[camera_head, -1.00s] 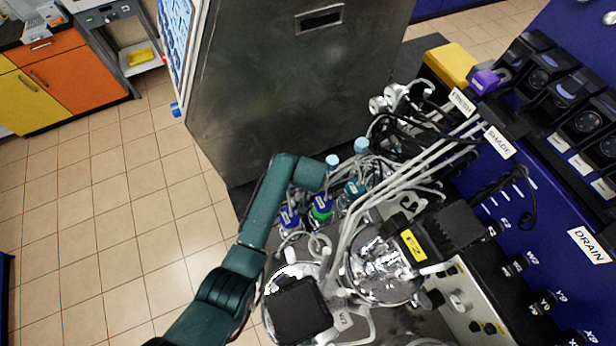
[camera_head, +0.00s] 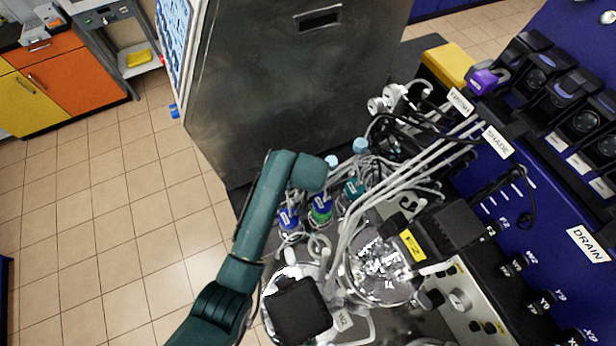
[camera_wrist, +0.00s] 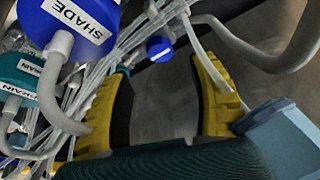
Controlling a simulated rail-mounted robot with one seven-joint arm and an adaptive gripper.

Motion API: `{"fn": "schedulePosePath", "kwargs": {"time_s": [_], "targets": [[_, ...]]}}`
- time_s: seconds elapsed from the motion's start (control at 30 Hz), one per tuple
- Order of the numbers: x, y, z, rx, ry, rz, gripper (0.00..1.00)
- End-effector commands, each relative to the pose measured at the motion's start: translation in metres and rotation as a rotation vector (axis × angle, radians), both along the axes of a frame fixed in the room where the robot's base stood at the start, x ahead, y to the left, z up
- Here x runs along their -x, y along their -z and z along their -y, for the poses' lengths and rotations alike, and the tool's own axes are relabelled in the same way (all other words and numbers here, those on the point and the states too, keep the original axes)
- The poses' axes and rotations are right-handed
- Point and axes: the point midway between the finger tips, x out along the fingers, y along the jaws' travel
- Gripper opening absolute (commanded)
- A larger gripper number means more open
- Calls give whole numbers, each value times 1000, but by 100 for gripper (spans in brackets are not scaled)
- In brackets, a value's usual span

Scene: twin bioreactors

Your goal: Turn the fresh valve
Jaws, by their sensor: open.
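A small tilted label (camera_head: 460,101) at the upper right of the head view seems to read FRESH. It sits by the tubes near a purple part (camera_head: 483,80); I cannot make out a valve handle there. In the wrist view my gripper (camera_wrist: 160,78) is open, its two yellow-padded fingers apart with nothing held. In the head view my gripper is hidden by the arm's end, which is above the capped bottles.
A blue SHADE cap (camera_wrist: 75,22) and a teal DRAIN cap (camera_wrist: 22,72) stand left of my fingers, among thin tubes. A grey bent pipe (camera_wrist: 275,55) is at the right. A steel cabinet (camera_head: 290,80) stands behind the bottles. Floor at left is clear.

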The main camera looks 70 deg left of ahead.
Motion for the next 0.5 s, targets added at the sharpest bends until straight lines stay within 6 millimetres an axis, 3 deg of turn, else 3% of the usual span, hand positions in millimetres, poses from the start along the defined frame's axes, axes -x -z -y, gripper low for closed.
{"fn": "schedulePosePath", "kwargs": {"time_s": [0.2,0.5], "targets": [[5,-42,17,0,0,0,60],[6,-52,21,2,0,-1,60]]}}
